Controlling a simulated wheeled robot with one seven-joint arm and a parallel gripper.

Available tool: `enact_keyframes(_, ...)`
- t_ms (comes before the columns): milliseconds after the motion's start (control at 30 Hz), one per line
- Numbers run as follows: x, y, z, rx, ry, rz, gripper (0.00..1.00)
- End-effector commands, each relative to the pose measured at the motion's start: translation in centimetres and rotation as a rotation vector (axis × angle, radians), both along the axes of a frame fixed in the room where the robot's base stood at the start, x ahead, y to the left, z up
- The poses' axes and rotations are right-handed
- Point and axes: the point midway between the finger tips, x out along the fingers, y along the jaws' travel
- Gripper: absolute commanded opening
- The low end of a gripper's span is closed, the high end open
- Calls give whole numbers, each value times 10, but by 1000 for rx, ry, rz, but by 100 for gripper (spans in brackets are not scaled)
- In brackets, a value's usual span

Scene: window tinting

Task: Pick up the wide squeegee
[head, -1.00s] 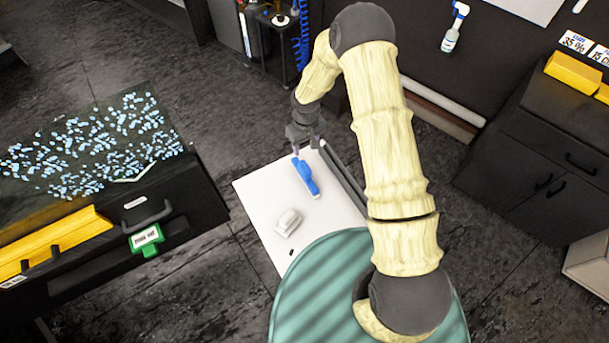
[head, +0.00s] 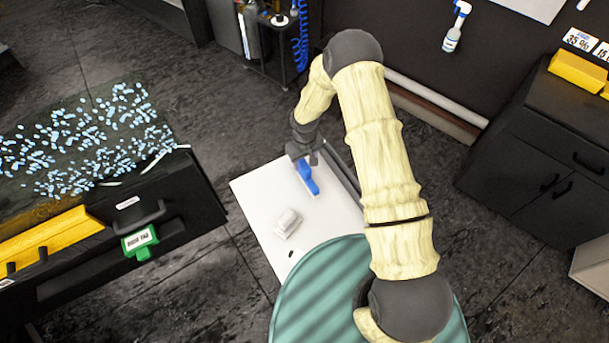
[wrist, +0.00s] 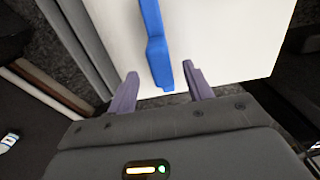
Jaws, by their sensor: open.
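A long blue tool (head: 306,177), which looks like the wide squeegee, lies on a white tray top (head: 252,190). In the wrist view the blue squeegee (wrist: 155,50) runs away from me, its near end between my two fingers. My gripper (head: 304,157) is open at the squeegee's far end in the head view and partly hides it. In the wrist view my gripper (wrist: 160,74) shows a finger on each side of the squeegee, with gaps. Whether the fingertips are level with it is hard to tell.
A pale grey block (head: 287,223) and a small dark piece (head: 291,254) lie on the same white top. A dark bar runs along its right edge. A wet glass panel on a dark bench (head: 190,200) stands at left. Dark cabinets (head: 535,160) stand at right.

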Motion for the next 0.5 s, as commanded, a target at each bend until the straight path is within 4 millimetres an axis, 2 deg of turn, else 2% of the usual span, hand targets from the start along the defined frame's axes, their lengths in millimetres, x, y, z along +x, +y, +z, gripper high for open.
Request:
enact_keyframes(300, -2, 0, -46, -1, 2, -4, 51)
enact_keyframes(500, -1, 0, -50, 0, 0, -4, 51)
